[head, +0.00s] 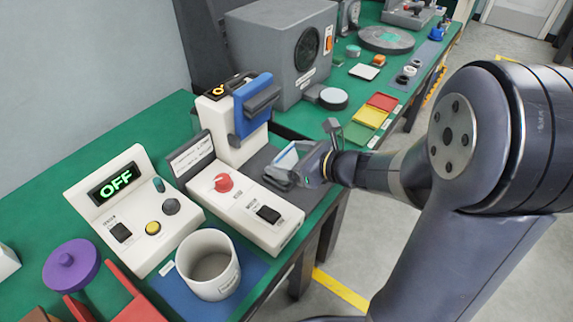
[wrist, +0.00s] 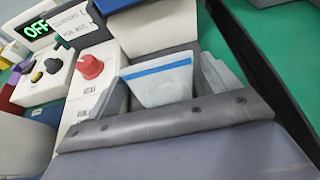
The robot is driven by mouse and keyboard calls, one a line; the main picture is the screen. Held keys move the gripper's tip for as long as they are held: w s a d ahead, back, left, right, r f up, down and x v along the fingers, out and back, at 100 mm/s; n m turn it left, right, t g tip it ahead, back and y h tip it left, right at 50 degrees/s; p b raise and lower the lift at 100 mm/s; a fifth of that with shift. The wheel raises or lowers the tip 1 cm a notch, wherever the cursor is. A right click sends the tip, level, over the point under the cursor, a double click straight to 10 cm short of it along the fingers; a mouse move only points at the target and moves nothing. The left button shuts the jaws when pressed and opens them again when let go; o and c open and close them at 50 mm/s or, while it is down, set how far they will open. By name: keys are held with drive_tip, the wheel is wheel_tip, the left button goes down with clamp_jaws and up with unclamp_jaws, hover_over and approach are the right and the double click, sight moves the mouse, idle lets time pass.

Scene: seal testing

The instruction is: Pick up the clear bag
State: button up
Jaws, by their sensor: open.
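The clear bag (wrist: 160,86) is pale with a blue strip near its top edge. In the wrist view it shows in the gap between the two fingers of my gripper (wrist: 163,88), with a finger on each side. In the head view the bag (head: 287,158) is partly hidden by my gripper (head: 301,156), which is at the dark pad beside the white machine. The fingers are apart. I cannot tell whether either finger touches the bag.
A white control box with a red knob (head: 223,182) stands close to my gripper. A white and blue device (head: 252,107) stands behind. A white cup (head: 209,264) and an OFF display box (head: 117,184) are at the left. Coloured trays (head: 370,116) lie beyond.

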sight(277, 155)
drive_tip(key=x, duration=0.3)
drive_tip(key=shift+w+a, duration=0.1)
drive_tip(key=shift+a, duration=0.05)
drive_tip(key=shift+r, duration=0.1)
drive_tip(key=shift+c, duration=0.2)
drive_tip(key=c, duration=1)
